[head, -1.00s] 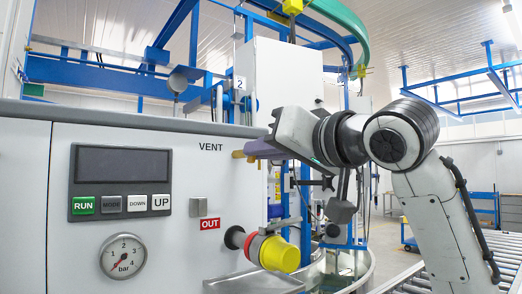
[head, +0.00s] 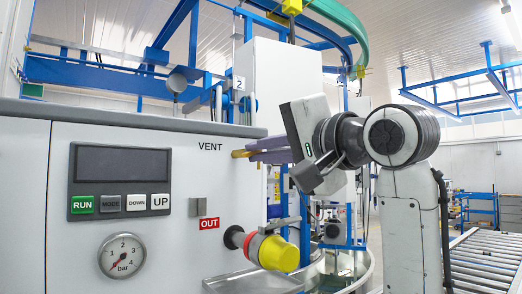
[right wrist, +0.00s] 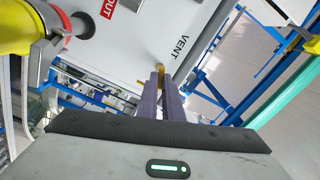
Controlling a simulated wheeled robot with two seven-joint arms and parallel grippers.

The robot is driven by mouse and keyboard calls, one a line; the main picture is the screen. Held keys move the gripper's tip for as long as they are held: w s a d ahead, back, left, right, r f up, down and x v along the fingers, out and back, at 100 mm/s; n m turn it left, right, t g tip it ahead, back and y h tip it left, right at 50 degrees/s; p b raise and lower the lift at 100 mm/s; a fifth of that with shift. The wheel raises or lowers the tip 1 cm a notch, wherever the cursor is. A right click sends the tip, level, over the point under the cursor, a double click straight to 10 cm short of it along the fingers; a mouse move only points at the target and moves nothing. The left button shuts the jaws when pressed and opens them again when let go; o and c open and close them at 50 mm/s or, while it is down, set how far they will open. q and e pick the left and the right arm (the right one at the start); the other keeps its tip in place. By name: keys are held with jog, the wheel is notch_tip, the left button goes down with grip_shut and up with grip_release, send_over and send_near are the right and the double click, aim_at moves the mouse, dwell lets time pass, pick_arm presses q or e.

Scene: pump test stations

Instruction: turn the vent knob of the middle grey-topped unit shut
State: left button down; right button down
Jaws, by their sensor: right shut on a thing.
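The grey-topped unit (head: 190,240) fills the left of the head view, with a white front panel marked VENT at its upper right. The brass vent knob (head: 240,153) sticks out from the panel below that word. My right gripper (head: 254,150) has its purple fingers shut on the knob, which is partly hidden by them. In the right wrist view, the two fingers (right wrist: 160,78) run up to the brass knob (right wrist: 160,69) beside the VENT label. How far the knob is turned cannot be told. My left gripper is not in view.
The panel carries a display with RUN, MODE, DOWN and UP buttons (head: 120,204) and a bar gauge (head: 123,256). A yellow-capped red outlet (head: 275,251), near the OUT label, juts out below my right gripper. A roller conveyor (head: 488,262) lies at the right.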

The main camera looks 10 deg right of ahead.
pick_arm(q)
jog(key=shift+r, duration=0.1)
pick_arm(e)
jog(key=shift+m, duration=2.1)
jog(key=shift+f, duration=0.1)
jog(key=c, duration=1.9)
grip_release()
jog(key=shift+d, duration=0.1)
